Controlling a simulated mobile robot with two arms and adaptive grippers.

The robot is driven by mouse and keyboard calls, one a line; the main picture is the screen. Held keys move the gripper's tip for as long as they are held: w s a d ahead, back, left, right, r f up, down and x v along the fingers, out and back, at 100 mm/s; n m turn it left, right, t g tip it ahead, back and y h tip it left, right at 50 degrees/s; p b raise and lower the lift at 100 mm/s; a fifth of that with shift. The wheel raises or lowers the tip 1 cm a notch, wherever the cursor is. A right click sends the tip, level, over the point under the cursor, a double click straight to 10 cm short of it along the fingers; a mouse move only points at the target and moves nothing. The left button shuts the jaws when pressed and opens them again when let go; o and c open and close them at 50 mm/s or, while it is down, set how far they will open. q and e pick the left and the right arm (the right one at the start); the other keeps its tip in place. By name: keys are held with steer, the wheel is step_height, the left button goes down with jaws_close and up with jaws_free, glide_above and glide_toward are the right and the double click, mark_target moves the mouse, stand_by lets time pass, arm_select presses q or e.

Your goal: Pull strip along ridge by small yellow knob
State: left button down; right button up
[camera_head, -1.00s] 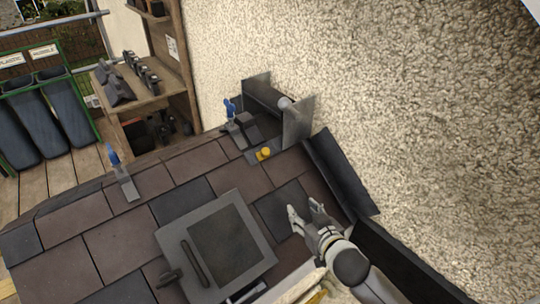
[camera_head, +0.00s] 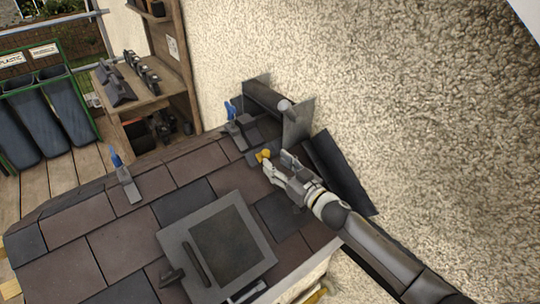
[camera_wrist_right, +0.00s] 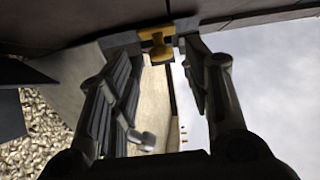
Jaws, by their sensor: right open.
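The small yellow knob (camera_head: 263,156) sits on a dark grey piece near the ridge, close to the wall. In the right wrist view the knob (camera_wrist_right: 157,45) is at the top, between and just beyond my open fingers. My right gripper (camera_head: 277,163) is open, with its fingertips at the knob and nothing held. The dark strip roll (camera_head: 265,98) lies between two grey upright plates at the ridge by the wall. How the knob joins the strip is hard to tell. My left gripper is not in view.
Blue-handled tools (camera_head: 118,160) stand on the ridge, another (camera_head: 231,110) beside the roll. A roof window (camera_head: 218,245) lies in the slope. The pebbled wall (camera_head: 400,100) bounds the right side. A workbench (camera_head: 130,95) and bins (camera_head: 45,110) stand beyond.

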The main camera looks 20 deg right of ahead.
mark_target(268, 156)
steer(key=shift+x, duration=2)
jaws_close()
steer(key=s+a, duration=0.1)
steer(key=a, duration=0.2)
steer(key=s+a+p, duration=0.1)
steer(key=a, duration=0.2)
steer(key=s+a, duration=0.1)
steer(key=a, duration=0.2)
steer(key=shift+s, duration=0.2)
